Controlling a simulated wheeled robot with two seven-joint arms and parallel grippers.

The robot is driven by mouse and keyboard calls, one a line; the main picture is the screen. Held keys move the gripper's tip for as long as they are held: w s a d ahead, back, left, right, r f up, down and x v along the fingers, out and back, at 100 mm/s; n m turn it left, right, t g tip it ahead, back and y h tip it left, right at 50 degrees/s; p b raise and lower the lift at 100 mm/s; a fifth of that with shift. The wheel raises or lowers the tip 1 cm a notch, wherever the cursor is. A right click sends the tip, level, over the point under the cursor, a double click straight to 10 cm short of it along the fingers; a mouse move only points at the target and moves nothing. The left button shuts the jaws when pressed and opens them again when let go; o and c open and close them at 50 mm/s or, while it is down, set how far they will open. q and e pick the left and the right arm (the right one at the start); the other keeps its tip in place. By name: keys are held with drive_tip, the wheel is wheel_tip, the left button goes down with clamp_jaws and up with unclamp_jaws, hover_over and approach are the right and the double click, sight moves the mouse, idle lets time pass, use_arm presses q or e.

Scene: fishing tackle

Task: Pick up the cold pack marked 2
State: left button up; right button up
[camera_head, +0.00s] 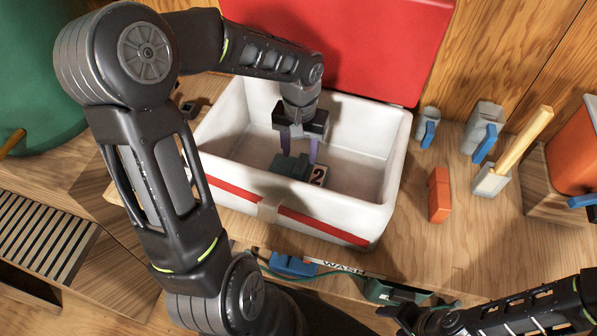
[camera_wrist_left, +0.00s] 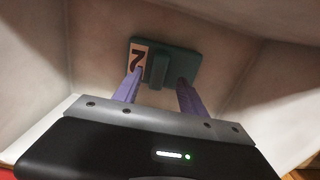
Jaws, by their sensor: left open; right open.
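The cold pack marked 2 (camera_head: 292,166) is a dark green block with a raised grip and a pale label. It lies on the floor of the white cooler (camera_head: 385,190), whose red lid stands open behind. In the left wrist view the cold pack (camera_wrist_left: 182,64) shows its label upside down at its left end. My left gripper (camera_head: 300,158) reaches down into the cooler. Its purple fingers are open on either side of the raised grip, with gaps visible; contact cannot be told. My right gripper (camera_head: 420,316) is at the lower right, outside the cooler, partly cut off by the frame.
The cooler walls surround my left gripper. An orange block (camera_head: 439,195) and grey holders with blue parts (camera_head: 483,135) stand right of the cooler. A blue object (camera_head: 292,265) and a strip reading WASH are at the front edge. An orange container (camera_head: 575,150) stands far right.

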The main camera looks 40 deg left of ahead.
sight(301, 163)
use_arm(q)
drive_tip(key=shift+f, duration=0.2)
wheel_tip(301, 163, down, 5)
drive_tip(key=shift+w+f+p, duration=0.1)
drive_tip(key=shift+w+p, duration=0.05)
drive_tip(key=shift+p, duration=0.35)
drive_tip(key=shift+c, duration=0.3)
clamp_jaws()
idle(0.4)
idle(1.0)
